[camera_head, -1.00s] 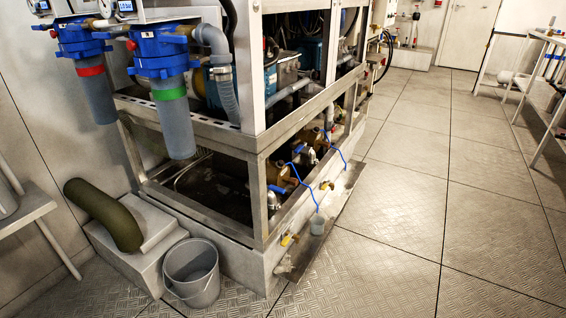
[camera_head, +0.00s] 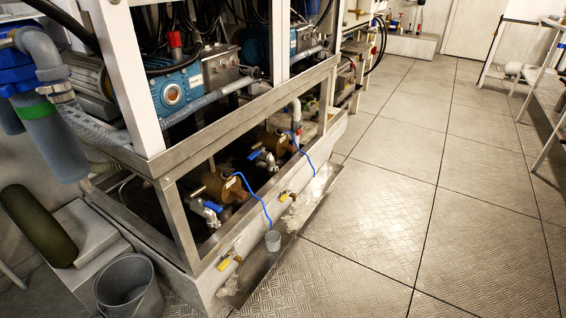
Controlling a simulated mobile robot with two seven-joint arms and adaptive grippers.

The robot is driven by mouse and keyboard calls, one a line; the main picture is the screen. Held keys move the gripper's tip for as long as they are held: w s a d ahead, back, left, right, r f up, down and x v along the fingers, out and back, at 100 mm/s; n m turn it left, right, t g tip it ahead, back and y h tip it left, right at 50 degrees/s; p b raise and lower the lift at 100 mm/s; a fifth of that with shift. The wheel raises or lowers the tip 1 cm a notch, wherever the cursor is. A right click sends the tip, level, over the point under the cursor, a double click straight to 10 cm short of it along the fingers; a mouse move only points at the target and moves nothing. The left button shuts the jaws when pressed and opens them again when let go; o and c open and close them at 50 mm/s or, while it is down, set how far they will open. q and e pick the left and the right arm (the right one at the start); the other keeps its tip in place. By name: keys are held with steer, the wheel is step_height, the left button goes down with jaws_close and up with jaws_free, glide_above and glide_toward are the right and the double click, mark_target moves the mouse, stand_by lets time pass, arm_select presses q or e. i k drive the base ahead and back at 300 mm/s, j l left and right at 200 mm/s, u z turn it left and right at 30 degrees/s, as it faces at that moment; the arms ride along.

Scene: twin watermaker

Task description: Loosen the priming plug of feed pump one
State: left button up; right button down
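Two brass-coloured pumps sit low inside the metal skid frame in the head view. The nearer pump (camera_head: 229,188) is behind the lower front rail, and the farther pump (camera_head: 277,143) is behind it to the right. Each has a blue-handled valve beside it, the near valve (camera_head: 208,211) and the far valve (camera_head: 264,157). Thin blue tubes run from the pumps over the rail. I cannot tell which pump is feed pump one, and the priming plug is too small to make out. Neither of my grippers is in view.
A clear cup (camera_head: 272,240) stands below the near blue tube, by the drip ledge. Yellow-handled valves (camera_head: 225,264) stick out from the lower rail. A grey bucket (camera_head: 129,288) stands at lower left. The floor (camera_head: 390,200) to the right is clear.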

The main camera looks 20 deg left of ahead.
mark_target(226, 173)
steer(key=i+l+z, duration=0.3)
steer(key=i, duration=0.35)
steer(key=i+z, duration=0.3)
steer(key=i, duration=0.3)
steer(key=i+l+u, duration=0.1)
steer(key=i+u, duration=0.4)
steer(key=i+l+u, duration=0.6)
steer(key=u, duration=0.2)
steer(key=i+l+u, duration=0.2)
steer(key=u, duration=0.15)
steer(key=i+l+u, duration=0.35)
steer(key=k+j, duration=0.05)
steer(key=k, duration=0.05)
